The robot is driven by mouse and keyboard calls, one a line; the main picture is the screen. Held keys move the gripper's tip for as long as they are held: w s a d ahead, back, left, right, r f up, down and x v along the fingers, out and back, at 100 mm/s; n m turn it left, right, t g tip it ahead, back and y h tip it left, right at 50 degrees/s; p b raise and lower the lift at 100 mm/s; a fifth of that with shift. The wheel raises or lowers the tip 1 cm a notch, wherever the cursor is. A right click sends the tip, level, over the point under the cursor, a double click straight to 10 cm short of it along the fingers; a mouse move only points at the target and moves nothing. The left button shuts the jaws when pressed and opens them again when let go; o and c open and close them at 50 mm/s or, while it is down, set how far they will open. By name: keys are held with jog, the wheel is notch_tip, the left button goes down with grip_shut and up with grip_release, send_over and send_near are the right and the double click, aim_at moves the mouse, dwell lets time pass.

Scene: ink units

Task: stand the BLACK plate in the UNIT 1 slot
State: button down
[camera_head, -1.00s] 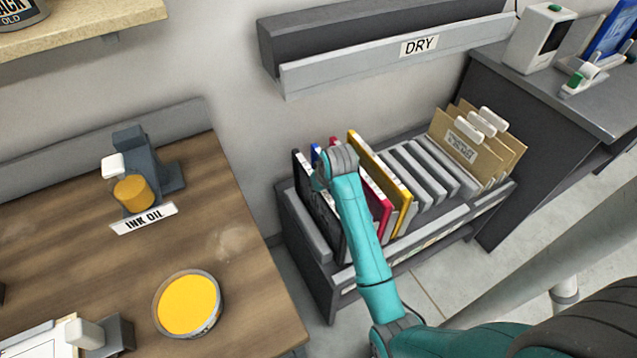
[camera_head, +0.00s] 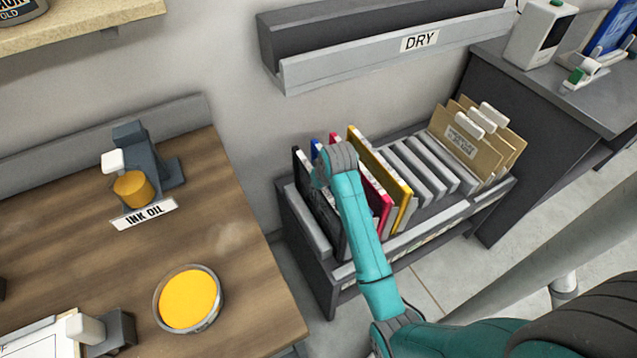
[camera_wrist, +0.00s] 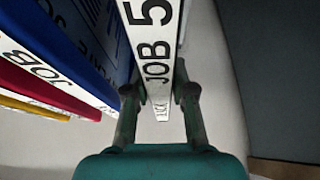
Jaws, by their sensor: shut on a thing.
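The black plate (camera_head: 311,190) stands upright at the left end of the grey rack, its top edge pale. In the wrist view its white edge (camera_wrist: 154,45), lettered "JOB 5", runs between the two fingers of my gripper (camera_wrist: 159,100). My gripper is shut on this edge. In the head view my wrist and forearm cover the fingers and part of the plate. The plate still appears to be in the rack; its lower part is hidden. No UNIT 1 slot can be made out in either view.
Blue (camera_wrist: 78,45), red (camera_head: 375,195) and yellow (camera_head: 372,160) plates stand close beside it in the rack (camera_head: 318,275). Further right are grey dividers and brown folders (camera_head: 462,140). A wooden table (camera_head: 90,235) is at left. A DRY shelf (camera_head: 350,70) hangs above.

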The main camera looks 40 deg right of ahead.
jog(key=shift+f, duration=0.1)
jog(key=c, duration=0.9)
grip_release()
jog(key=v, duration=1.2)
